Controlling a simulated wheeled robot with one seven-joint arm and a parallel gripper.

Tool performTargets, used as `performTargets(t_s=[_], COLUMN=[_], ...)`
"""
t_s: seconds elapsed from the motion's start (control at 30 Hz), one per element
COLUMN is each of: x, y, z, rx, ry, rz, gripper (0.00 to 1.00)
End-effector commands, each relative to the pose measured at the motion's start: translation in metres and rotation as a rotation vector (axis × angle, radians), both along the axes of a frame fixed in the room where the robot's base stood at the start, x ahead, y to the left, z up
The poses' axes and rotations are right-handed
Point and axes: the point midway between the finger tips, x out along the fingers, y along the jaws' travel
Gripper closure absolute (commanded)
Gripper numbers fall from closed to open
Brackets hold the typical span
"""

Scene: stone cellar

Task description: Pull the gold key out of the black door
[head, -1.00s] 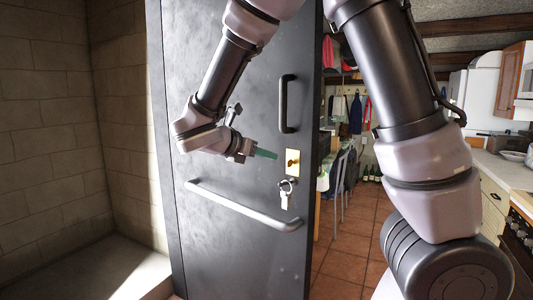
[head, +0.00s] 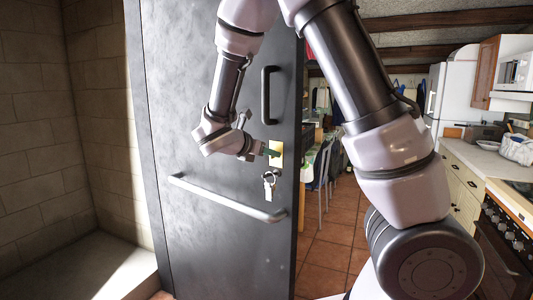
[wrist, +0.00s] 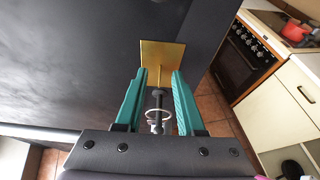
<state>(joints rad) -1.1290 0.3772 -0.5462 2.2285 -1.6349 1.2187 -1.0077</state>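The black door (head: 200,90) stands upright with a gold lock plate (head: 275,154) near its right edge. The plate also shows in the wrist view (wrist: 160,56). A key (wrist: 158,98) sticks out of the plate towards me; its near part looks dark, not gold. A ring (wrist: 158,117) hangs from it, with pale keys (head: 268,190) below in the head view. My gripper (wrist: 158,76) is open, with its teal fingers on both sides of the key and a gap on each side. In the head view, my gripper (head: 270,152) is right at the plate.
A black upright handle (head: 268,95) is above the lock plate, and a long grey bar (head: 225,198) crosses the door below it. A kitchen with chairs (head: 320,175), an oven (head: 500,240) and a counter (head: 475,160) lies to the right. Tiled floor is open between.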

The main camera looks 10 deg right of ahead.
Motion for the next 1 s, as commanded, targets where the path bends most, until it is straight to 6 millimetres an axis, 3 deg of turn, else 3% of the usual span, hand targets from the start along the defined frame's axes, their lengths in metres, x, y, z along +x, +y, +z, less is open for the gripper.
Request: performTargets(t_s=[0.07,0.17,1.0], x=[-0.0001,-0.0002,-0.0003], y=[0.0001,0.0002,0.0005], z=[0.0001,0.0001,0.0002], rx=[0.000,0.000,0.000], ry=[0.000,0.000,0.000], rz=[0.000,0.000,0.000], gripper=[0.62,1.00,1.00])
